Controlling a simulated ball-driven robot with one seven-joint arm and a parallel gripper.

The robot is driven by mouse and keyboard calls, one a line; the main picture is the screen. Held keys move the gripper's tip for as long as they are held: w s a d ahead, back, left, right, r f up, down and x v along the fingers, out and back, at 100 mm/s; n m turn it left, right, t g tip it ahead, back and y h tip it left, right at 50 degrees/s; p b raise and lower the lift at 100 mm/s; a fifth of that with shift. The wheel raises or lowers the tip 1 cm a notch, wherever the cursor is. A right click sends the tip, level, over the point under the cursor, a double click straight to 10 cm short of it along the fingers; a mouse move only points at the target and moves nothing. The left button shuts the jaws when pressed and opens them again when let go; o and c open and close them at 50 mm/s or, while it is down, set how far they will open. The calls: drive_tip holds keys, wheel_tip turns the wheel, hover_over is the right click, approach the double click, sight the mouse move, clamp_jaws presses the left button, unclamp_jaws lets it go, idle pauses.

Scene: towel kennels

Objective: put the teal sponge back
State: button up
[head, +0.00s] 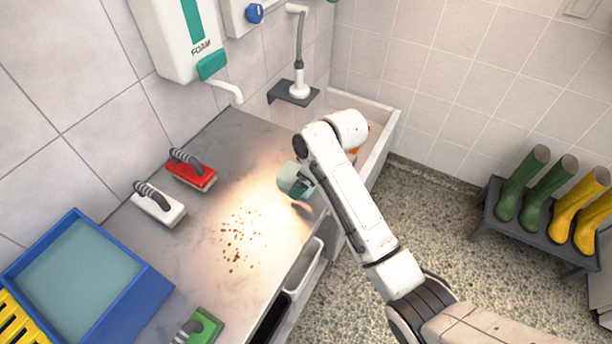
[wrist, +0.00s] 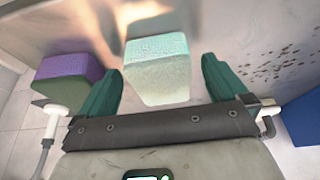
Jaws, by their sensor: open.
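The pale teal sponge (wrist: 157,66) is a block that stands between the two dark teal fingers of my gripper (wrist: 160,80) in the wrist view. The fingers are apart, with a gap on each side of the sponge. In the head view the sponge (head: 288,178) shows at the end of my arm, over the counter's right part, and my gripper (head: 302,188) is partly hidden by my arm. I cannot tell whether the sponge touches the counter.
A purple and green block (wrist: 70,76) is left of my gripper. Brown specks (head: 238,238) lie on the counter. A red brush (head: 190,170), a white brush (head: 157,205), a green brush (head: 204,327) and a blue tray (head: 85,275) are there too.

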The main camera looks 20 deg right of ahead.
drive_tip(key=v, duration=1)
drive_tip(key=shift+r+b, duration=0.3)
drive_tip(key=shift+b, duration=0.15)
